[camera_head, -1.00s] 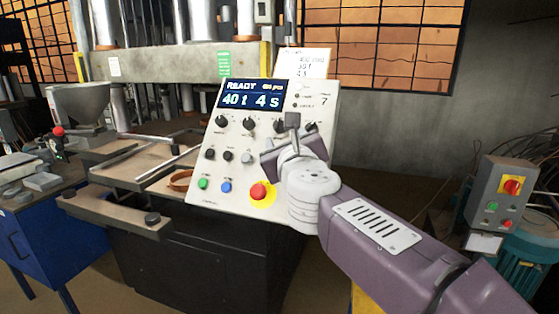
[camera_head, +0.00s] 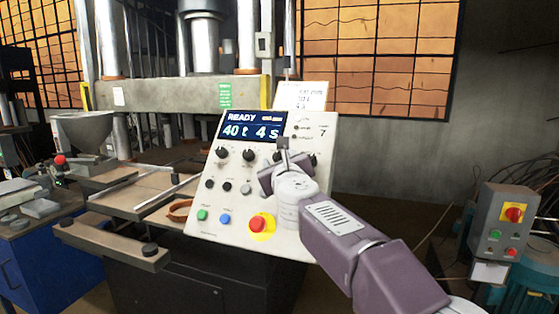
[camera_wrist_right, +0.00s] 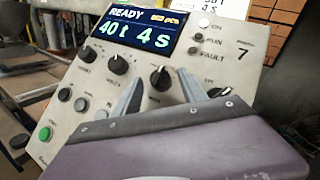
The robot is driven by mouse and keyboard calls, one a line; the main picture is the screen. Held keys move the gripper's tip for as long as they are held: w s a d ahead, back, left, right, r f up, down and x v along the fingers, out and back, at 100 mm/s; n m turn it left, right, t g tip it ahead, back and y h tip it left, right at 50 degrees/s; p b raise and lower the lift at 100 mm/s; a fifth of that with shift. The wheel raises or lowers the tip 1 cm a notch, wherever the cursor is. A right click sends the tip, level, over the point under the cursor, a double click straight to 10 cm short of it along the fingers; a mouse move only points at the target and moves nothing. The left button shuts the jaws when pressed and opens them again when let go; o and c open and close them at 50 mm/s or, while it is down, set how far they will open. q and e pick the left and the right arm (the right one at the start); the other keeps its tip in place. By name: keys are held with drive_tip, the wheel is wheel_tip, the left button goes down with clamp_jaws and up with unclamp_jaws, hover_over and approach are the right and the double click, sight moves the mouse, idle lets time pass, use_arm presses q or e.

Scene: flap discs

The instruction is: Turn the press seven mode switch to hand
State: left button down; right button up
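The press control panel (camera_head: 232,188) carries a 7 at its upper right and a display (camera_head: 250,131) reading READY, 40 t, 4 s. Below the display is a row of black knobs, including a left one (camera_head: 222,153) and a second one (camera_head: 250,155); they also show in the right wrist view, the second one (camera_wrist_right: 118,64) and a third one (camera_wrist_right: 160,78). The knob labels are too small to read surely. My right gripper (camera_wrist_right: 160,74) is open, its fingers apart in front of the third knob; contact cannot be told. My left gripper is out of view.
A red emergency button (camera_head: 258,223) on yellow, a green button (camera_head: 202,215) and a blue button (camera_head: 225,218) sit low on the panel. A grey switch box (camera_head: 503,222) stands at right. A side shelf (camera_head: 105,240) juts out at left.

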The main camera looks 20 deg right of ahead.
clamp_jaws()
drive_tip(key=shift+r+n+p, duration=0.15)
drive_tip(key=shift+n+p, duration=0.15)
drive_tip(key=shift+p, duration=0.3)
drive_tip(key=n+g+y+p, duration=0.1)
drive_tip(key=n+y+p, duration=0.1)
drive_tip(key=p, duration=0.2)
drive_tip(key=n+g+y+p, duration=0.1)
drive_tip(key=n+y+p, duration=0.1)
drive_tip(key=n+p, duration=0.1)
drive_tip(key=d+r+n+g+y+p, duration=0.1)
drive_tip(key=n+p, duration=0.2)
drive_tip(key=p, duration=0.2)
drive_tip(key=shift+g+y, duration=0.4)
drive_tip(key=shift+w+f+n+g+y+p, duration=0.1)
drive_tip(key=shift+n+g+y+p, duration=0.25)
drive_tip(key=shift+n+p, duration=0.5)
drive_tip(key=shift+f+p, duration=0.15)
drive_tip(key=shift+p, duration=0.25)
drive_tip(key=shift+o, duration=0.9)
unclamp_jaws()
